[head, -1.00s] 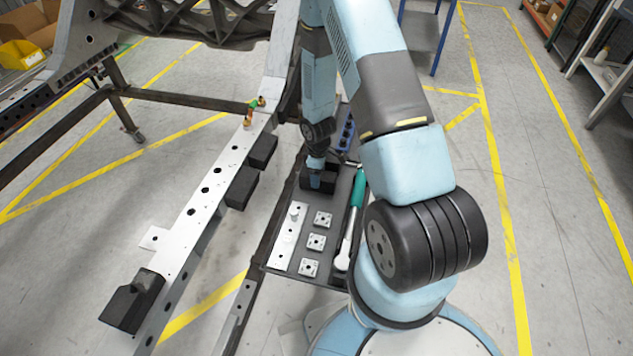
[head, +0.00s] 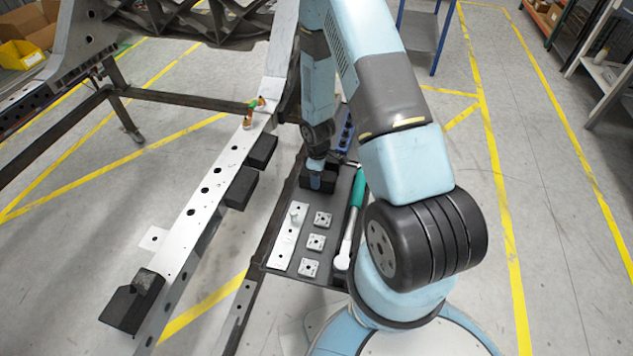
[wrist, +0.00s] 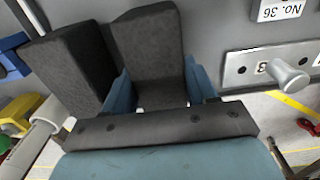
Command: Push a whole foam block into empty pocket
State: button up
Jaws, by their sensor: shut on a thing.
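My gripper (head: 317,180) is low over the dark tray in the head view. In the wrist view its blue fingers (wrist: 158,84) are shut on a dark foam block (wrist: 150,42), one finger on each side. A second dark foam block (wrist: 68,62) stands close beside it on the left, outside the fingers. In the head view, the arm partly hides the dark blocks on the tray (head: 272,262). Along the pale chassis rail (head: 205,190) sit dark blocks at the far end (head: 262,150), nearer (head: 241,187) and at the near end (head: 133,303). I cannot clearly tell an empty pocket.
A small pale plate (head: 153,238) juts from the rail's left side.

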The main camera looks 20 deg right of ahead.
jog(key=shift+r, duration=0.2)
jog(key=shift+s+r, duration=0.1)
jog(key=shift+r, duration=2.7)
jog(key=shift+r, duration=0.2)
